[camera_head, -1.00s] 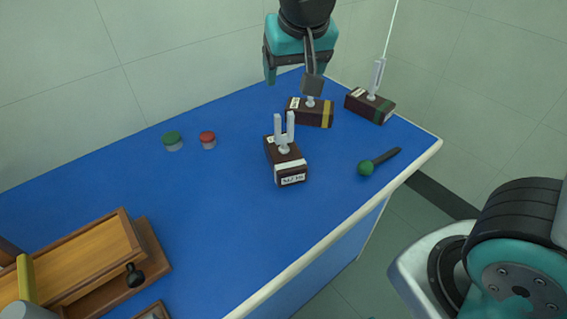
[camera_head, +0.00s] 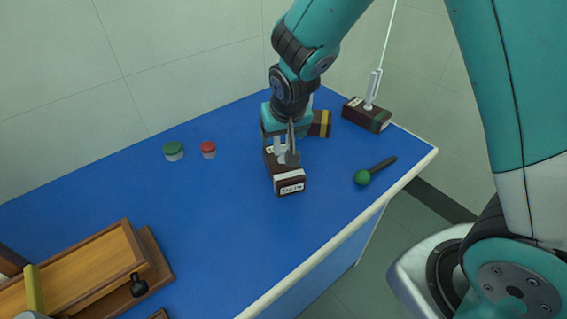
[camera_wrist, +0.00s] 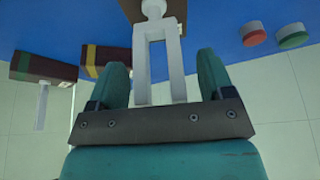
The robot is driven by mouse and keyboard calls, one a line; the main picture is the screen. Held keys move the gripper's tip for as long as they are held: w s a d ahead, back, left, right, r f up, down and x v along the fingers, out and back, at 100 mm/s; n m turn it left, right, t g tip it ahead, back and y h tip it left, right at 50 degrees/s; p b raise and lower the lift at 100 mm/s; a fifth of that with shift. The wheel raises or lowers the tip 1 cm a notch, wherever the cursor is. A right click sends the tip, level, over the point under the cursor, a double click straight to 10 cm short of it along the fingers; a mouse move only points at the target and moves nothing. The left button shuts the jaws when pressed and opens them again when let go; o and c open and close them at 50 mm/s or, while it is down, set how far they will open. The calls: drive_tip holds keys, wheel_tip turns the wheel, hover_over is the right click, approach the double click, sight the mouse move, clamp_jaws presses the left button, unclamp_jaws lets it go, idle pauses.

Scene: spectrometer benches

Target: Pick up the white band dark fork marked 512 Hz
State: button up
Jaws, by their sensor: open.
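The white-band fork is a pale two-pronged fork on a dark brown box with a white band and a white label whose text is too small to read; its box (camera_head: 288,184) stands on the blue bench. In the wrist view its pale prongs (camera_wrist: 158,62) rise between the two teal fingers. My gripper (camera_head: 282,150) is over the box, around the prongs, and hides part of them. In the wrist view my gripper (camera_wrist: 160,85) is open, with a gap between each finger and the prongs.
A yellow-band box (camera_head: 320,123) is partly hidden behind my gripper. A green-band fork box (camera_head: 366,115) stands at the back right. A green-headed mallet (camera_head: 374,171) lies to the right. Green (camera_head: 174,151) and red (camera_head: 208,149) lidded jars stand left. A wooden case (camera_head: 85,275) is front left.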

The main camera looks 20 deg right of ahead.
drive_tip(key=shift+w+f, duration=0.15)
drive_tip(key=shift+f, duration=0.15)
clamp_jaws()
drive_tip(key=shift+r, duration=0.1)
